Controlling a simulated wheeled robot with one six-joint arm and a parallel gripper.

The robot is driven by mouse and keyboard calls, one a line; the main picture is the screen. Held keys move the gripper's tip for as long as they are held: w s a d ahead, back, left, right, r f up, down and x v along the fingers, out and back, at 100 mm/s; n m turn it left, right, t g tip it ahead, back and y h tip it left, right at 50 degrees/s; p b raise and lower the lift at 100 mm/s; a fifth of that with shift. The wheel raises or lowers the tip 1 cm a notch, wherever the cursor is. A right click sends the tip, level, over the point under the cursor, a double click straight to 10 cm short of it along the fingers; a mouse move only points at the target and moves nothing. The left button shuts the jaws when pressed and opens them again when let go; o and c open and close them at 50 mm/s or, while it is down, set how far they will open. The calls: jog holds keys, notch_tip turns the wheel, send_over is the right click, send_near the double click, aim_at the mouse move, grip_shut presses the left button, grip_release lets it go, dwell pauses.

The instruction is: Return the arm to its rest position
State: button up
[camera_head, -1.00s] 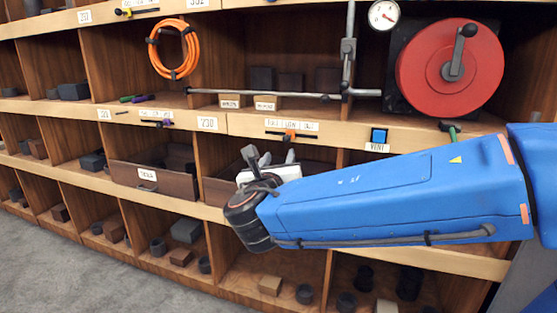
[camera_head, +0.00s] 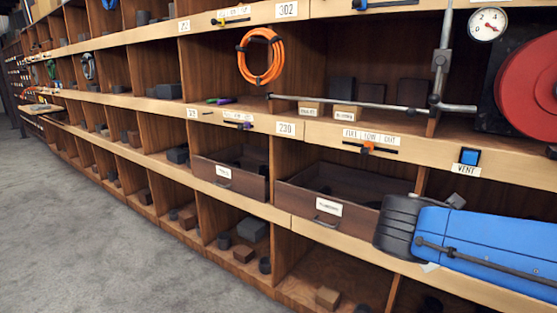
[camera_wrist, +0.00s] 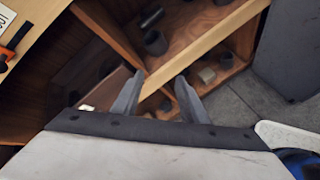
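My blue arm (camera_head: 490,240) reaches in from the right edge of the head view, with its dark wrist joint (camera_head: 398,225) in front of the lower shelf edge. My gripper (camera_wrist: 158,98) shows in the wrist view with its two grey fingers apart and nothing between them. It points down toward the shelf edge and lower compartments. In the head view the gripper is mostly hidden behind the arm.
A long wooden shelf unit runs along the right. Two drawers (camera_head: 232,180) (camera_head: 330,207) sit in it, close left of my wrist. A red reel (camera_head: 530,85), a gauge (camera_head: 487,24) and an orange coil (camera_head: 260,58) are higher up. Grey floor (camera_head: 100,230) at left is clear.

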jog(key=s+a+f+m+g+y, duration=0.1)
jog(key=s+f+m+y, duration=0.3)
jog(key=m, duration=0.5)
jog(key=s+a+f+m+g+y, duration=0.2)
jog(key=s+a+f+m+y, duration=0.2)
jog(key=s+m, duration=0.5)
jog(key=shift+s+a+f+m, duration=0.25)
jog(key=shift+f+m, duration=0.15)
jog(key=shift+f, duration=0.15)
dwell(0.6)
